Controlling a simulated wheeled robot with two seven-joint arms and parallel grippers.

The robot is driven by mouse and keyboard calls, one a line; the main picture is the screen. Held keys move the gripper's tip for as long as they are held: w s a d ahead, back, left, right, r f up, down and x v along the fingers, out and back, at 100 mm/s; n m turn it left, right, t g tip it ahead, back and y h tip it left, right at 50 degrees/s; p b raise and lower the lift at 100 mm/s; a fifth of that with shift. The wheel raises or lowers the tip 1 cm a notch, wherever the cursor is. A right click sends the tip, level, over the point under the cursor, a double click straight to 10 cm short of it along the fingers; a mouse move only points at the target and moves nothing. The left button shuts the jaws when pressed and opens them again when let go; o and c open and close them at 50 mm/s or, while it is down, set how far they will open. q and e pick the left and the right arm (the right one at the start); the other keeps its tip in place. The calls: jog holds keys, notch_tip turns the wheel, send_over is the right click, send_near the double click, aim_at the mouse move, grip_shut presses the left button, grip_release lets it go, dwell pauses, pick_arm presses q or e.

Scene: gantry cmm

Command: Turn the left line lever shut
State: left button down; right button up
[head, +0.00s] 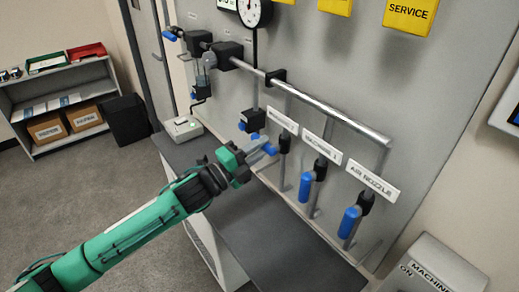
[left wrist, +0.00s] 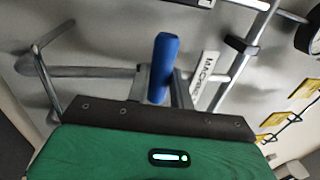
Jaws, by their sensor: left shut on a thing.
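The left line lever is a blue handle (head: 270,149) at the leftmost drop pipe, under a white label (head: 285,122). My left gripper (head: 266,146) reaches it from the left, its fingers shut on the handle. In the left wrist view, the blue handle (left wrist: 164,58) stands between the two grey fingers (left wrist: 161,88). The dark valve body (head: 284,144) is just right of the handle in the head view. The handle seems to stick out sideways from its pipe; its exact angle is partly hidden by the fingers. My right gripper is not in view.
Two more blue levers (head: 305,187) (head: 349,222) hang along the pipes to the right. A main pipe (head: 320,105) runs above them. A dark counter (head: 270,240) lies below. A gauge (head: 254,12) and a regulator (head: 253,120) are on the panel; a machine box (head: 433,268) stands lower right.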

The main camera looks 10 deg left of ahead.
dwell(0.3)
pick_arm(q)
jog(key=c, duration=1.2)
grip_release()
jog(key=shift+c, duration=0.2)
jog(key=b+v, duration=0.3)
jog(key=v, duration=0.9)
